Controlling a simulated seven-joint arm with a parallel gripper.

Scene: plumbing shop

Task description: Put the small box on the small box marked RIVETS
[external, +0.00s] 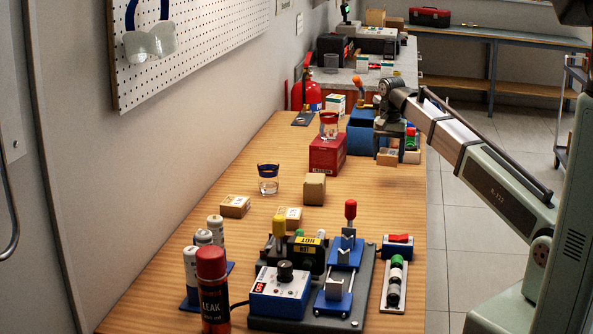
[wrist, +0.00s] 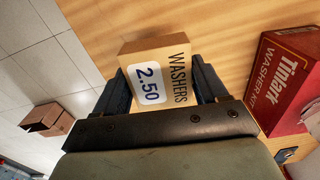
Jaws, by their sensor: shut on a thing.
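My gripper (external: 396,146) is at the far right side of the wooden bench, beside the red box. In the wrist view my gripper (wrist: 160,68) is shut on a small cardboard box (wrist: 150,77) marked WASHERS 2.50, with one finger on each side. The held box also shows in the external view (external: 387,157); I cannot tell whether it touches the bench. Three small cardboard boxes stand mid-bench: one at left (external: 234,206), one nearer the front (external: 289,216), and a taller one (external: 314,189). Their markings are too small to read, so I cannot tell which says RIVETS.
A red washer kit box (external: 325,156) stands left of my gripper with a jar (external: 329,124) on top. A clear glass (external: 268,180) stands mid-bench. Blue-and-black fixtures (external: 285,290) and several cans (external: 211,285) crowd the front. Bare bench lies right of the taller box.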

